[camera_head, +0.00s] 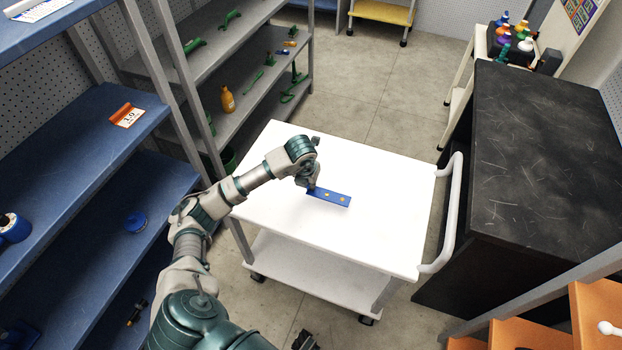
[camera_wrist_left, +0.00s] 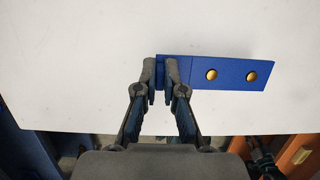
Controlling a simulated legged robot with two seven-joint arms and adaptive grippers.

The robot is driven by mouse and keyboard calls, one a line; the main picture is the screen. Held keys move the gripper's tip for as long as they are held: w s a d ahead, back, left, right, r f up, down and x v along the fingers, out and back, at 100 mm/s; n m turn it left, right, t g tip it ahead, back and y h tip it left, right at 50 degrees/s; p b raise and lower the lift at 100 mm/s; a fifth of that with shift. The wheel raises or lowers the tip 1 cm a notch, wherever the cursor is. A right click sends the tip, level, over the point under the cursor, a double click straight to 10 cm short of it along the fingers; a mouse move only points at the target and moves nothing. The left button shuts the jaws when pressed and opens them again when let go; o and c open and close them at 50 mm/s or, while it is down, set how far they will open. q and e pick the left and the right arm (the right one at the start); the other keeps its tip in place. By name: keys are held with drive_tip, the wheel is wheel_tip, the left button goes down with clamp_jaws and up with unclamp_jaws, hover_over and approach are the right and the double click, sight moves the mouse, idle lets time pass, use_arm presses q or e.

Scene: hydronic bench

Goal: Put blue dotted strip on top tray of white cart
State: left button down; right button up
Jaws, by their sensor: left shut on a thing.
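The blue strip (camera_head: 331,198) with yellow dots is at the white cart's top tray (camera_head: 355,240), near its middle. My left gripper (camera_head: 309,188) is shut on the strip's left end. In the left wrist view the strip (camera_wrist_left: 232,73) extends to the right from between the fingers (camera_wrist_left: 161,66) and shows two gold dots. The white tray surface lies behind it. I cannot tell whether the strip touches the tray or is just above it. In the head view a small dark part at the bottom edge (camera_head: 305,341) may be my right gripper; its fingers are unclear.
Blue shelves (camera_head: 85,130) stand at the left, grey shelves (camera_head: 215,60) with green tools behind them. A black bench (camera_head: 545,150) is right of the cart, beyond its white handle (camera_head: 452,215). The rest of the top tray is clear.

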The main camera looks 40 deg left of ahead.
use_arm(q)
drive_tip(key=w, duration=0.1)
drive_tip(key=w+a, duration=0.2)
drive_tip(key=w, duration=0.1)
drive_tip(key=shift+f, duration=0.2)
drive_tip(key=shift+a+f, duration=0.1)
drive_tip(key=shift+f, duration=0.05)
drive_tip(key=f, duration=0.3)
drive_tip(key=shift+a+f+b, duration=0.2)
drive_tip(key=shift+a+b, duration=0.05)
drive_tip(key=shift+b, duration=0.05)
drive_tip(key=c, duration=1.3)
unclamp_jaws()
drive_tip(key=shift+d, duration=0.1)
use_arm(e)
drive_tip(key=shift+d+r, duration=0.1)
drive_tip(key=shift+r, duration=0.75)
use_arm(q)
drive_tip(key=shift+r, duration=0.1)
use_arm(e)
drive_tip(key=shift+w, duration=0.1)
